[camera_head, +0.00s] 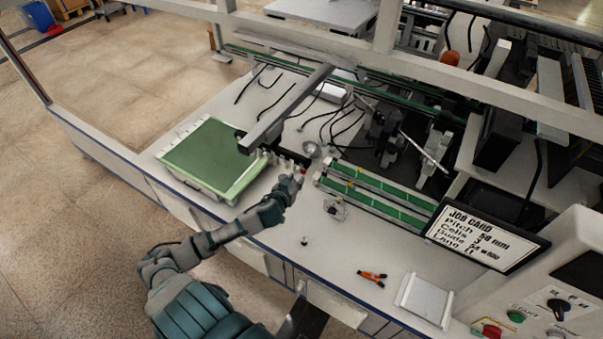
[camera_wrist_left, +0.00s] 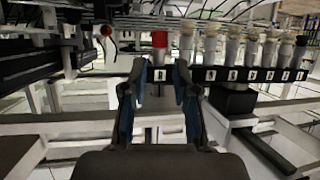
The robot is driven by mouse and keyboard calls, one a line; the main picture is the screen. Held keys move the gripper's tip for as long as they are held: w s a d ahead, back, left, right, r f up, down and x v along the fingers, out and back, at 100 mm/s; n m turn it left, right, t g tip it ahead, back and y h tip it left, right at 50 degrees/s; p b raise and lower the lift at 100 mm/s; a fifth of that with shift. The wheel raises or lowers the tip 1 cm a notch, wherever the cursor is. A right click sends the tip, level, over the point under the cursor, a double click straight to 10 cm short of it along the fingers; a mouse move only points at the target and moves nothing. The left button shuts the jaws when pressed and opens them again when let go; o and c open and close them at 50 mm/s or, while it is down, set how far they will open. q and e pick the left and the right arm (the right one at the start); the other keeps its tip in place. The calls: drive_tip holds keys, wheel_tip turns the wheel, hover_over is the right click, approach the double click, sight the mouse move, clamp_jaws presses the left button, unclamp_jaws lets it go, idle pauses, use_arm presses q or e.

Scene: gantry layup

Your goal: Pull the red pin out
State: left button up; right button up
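The red pin (camera_wrist_left: 159,40) stands upright at the left of a row of pale pins (camera_wrist_left: 233,45) in the left wrist view. A black bar with small white labels (camera_wrist_left: 250,74) runs along the row. My left gripper (camera_wrist_left: 160,78) is open, with one finger on each side below the red pin, and nothing is visibly held between the fingers. In the head view my left gripper (camera_head: 293,181) reaches the near end of the pin row (camera_head: 284,163) and partly covers it. My right gripper is not in view.
A green-topped tray (camera_head: 209,155) lies left of the pin row, and a grey beam (camera_head: 290,106) hangs above. Green rails (camera_head: 375,190) and a job card (camera_head: 480,237) are at right. Orange-handled pliers (camera_head: 372,277) and a white tray (camera_head: 424,300) lie on the clear front bench.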

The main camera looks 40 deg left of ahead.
sight(302, 172)
use_arm(q)
drive_tip(key=x, duration=0.6)
drive_tip(key=shift+w+f, duration=0.1)
drive_tip(key=shift+w, duration=0.1)
drive_tip(key=shift+x, duration=0.75)
drive_tip(key=shift+c, duration=0.5)
clamp_jaws()
drive_tip(key=shift+c, duration=2)
unclamp_jaws()
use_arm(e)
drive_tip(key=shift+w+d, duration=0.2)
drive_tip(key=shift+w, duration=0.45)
use_arm(q)
clamp_jaws()
drive_tip(key=shift+f+b, duration=0.1)
drive_tip(key=shift+b, duration=0.2)
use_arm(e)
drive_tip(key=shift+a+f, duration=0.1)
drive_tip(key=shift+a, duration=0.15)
